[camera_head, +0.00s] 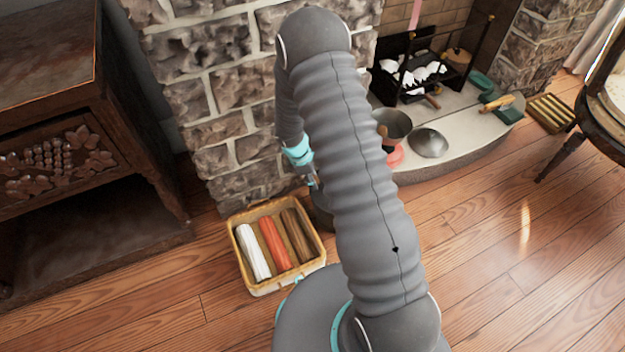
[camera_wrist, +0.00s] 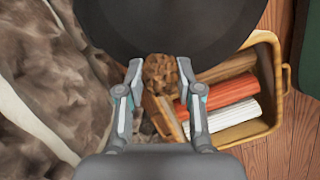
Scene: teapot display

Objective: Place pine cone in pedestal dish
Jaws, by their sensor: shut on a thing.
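My gripper (camera_wrist: 160,76) is shut on a brown, rough pine cone (camera_wrist: 160,70), held between its two fingertips in the wrist view. In the head view my arm hides most of the gripper, and the pine cone cannot be made out. I cannot say for sure which thing is the pedestal dish. On the hearth, right of my arm, are a grey metal bowl (camera_head: 394,122) with a salmon-red thing below it and a shiny round silver piece (camera_head: 429,143).
A yellow-rimmed basket (camera_head: 243,257) with white, orange and brown rolls stands on the wood floor beside the stone wall (camera_head: 215,85); its rim (camera_wrist: 284,92) shows in the wrist view. A dark rounded thing (camera_wrist: 170,22) fills the wrist view's top. A carved cabinet (camera_head: 60,165) stands left.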

